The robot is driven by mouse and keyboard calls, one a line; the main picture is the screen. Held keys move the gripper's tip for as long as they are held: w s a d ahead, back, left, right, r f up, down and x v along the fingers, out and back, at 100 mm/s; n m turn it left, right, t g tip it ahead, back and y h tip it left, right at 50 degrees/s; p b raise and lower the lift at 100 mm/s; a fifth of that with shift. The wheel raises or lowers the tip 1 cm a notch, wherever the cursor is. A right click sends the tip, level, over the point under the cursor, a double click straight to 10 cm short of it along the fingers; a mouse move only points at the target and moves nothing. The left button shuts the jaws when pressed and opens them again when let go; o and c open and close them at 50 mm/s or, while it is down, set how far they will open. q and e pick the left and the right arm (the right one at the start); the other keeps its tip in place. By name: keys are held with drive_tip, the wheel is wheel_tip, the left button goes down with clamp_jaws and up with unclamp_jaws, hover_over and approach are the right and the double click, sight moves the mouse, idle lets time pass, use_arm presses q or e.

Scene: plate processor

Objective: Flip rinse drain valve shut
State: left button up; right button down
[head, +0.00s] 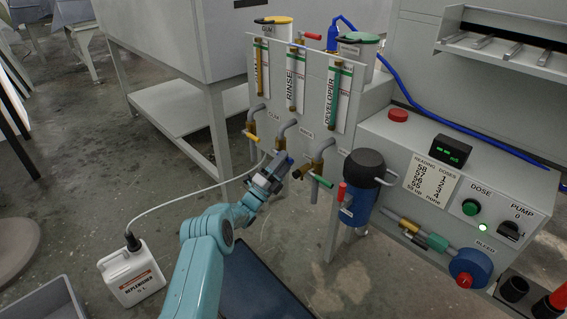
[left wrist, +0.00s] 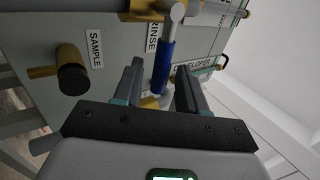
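The rinse drain valve's blue handle (left wrist: 163,68) stands between the two fingers of my left gripper (left wrist: 159,85) in the left wrist view. Gaps show on both sides of the handle. In the head view my left gripper (head: 281,165) is at the front of the tank panel, below the rinse drain pipe (head: 285,128), and largely covers the valve. A small blue end of the handle (head: 290,160) shows beside the fingers. Whether the fingers touch the handle is hard to tell. My right gripper is not in view.
The yellow gum handle (head: 251,135) is to the left and the green developer handle (head: 321,181) to the right. A brass sample tap (left wrist: 72,72) sits close left of my fingers in the wrist view. A blue filter canister (head: 360,205) stands further right. A white replenisher jug (head: 133,275) is on the floor.

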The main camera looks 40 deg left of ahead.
use_arm(q)
drive_tip(key=p+v, duration=0.4)
drive_tip(key=v, duration=1.2)
drive_tip(key=shift+s, duration=0.2)
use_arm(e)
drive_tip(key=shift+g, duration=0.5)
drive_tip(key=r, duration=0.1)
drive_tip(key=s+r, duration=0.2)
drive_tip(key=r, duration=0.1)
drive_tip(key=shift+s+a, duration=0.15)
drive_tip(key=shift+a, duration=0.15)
